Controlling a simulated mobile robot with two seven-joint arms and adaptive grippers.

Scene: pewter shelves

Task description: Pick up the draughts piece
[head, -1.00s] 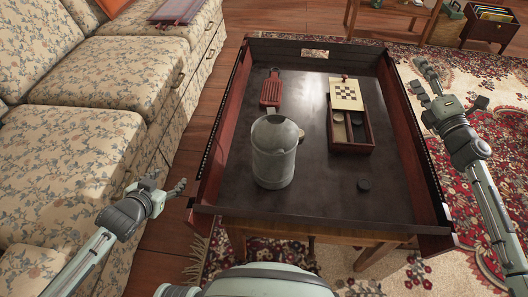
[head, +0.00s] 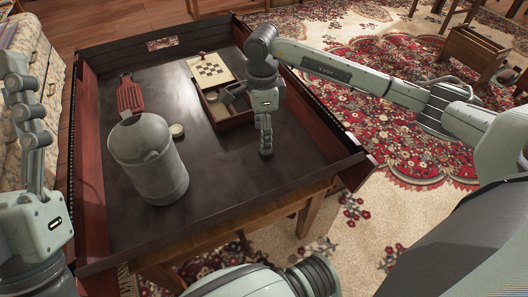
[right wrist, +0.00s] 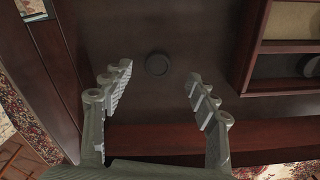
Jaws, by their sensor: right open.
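The dark round draughts piece (right wrist: 157,64) lies flat on the dark table top in the right wrist view. In the head view I cannot see it; my right gripper is over that area. My right gripper (head: 266,150) points down over the right front part of the table. In the right wrist view its two fingers (right wrist: 157,86) are wide apart and empty, with the piece visible between and beyond the tips. My left gripper (head: 18,100) is at the left edge of the head view, beside the table; its finger opening is unclear.
A raised red rim (head: 325,130) surrounds the table top.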

